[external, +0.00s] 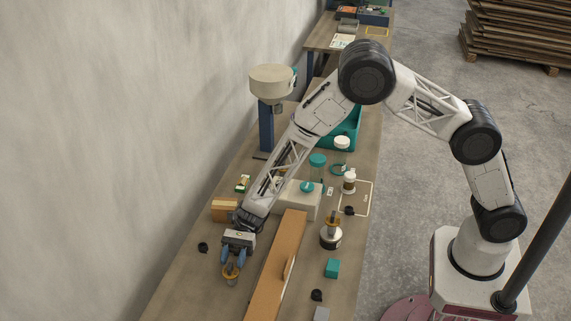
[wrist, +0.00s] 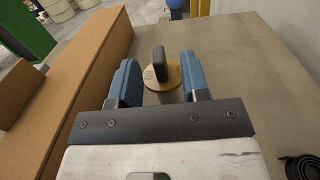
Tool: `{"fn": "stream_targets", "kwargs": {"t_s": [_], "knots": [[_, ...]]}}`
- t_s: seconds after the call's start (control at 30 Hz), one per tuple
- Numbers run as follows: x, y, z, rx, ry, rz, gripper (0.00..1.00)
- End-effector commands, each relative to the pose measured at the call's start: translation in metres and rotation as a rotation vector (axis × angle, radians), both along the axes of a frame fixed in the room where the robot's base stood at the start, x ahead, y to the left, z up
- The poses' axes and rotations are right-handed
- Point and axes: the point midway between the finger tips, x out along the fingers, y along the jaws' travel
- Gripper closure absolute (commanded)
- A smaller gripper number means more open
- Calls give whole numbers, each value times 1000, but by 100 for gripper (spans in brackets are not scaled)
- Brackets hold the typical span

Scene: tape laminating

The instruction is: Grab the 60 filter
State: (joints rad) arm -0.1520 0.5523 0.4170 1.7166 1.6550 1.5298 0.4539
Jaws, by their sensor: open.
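A round tan disc with a black upright handle (wrist: 160,66), on a greyish body, stands between the two blue fingers of my gripper (wrist: 160,82) in the wrist view. Its marking is too small to read, so I cannot confirm it is the 60 filter. In the external view my gripper (external: 232,262) is low over the table's near left part, with the tan-gold object (external: 231,272) at its fingertips. My gripper is open, with a gap on each side of the handle.
A long brown block (external: 277,265) lies right of my gripper; in the wrist view it is on the left (wrist: 75,75). A black coil (wrist: 300,166) lies at the lower right. A teal box (external: 332,268) and white machine (external: 297,199) stand nearby. Bare table lies right of the fingers in the wrist view.

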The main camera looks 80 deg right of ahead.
Motion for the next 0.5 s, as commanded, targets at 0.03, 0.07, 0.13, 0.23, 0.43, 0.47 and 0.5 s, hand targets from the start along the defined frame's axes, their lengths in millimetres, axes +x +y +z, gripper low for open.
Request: {"fn": "stream_targets", "kwargs": {"t_s": [0.03,0.07,0.13,0.23,0.43,0.47,0.5], "knots": [[-1,7,0,0,0,2,57],[-2,11,0,0,0,3,57],[-2,19,0,0,1,3,57],[-3,27,0,0,1,1,57],[-3,32,0,0,1,1,57],[-3,32,0,0,1,1,57],[-3,32,0,0,0,1,57]]}}
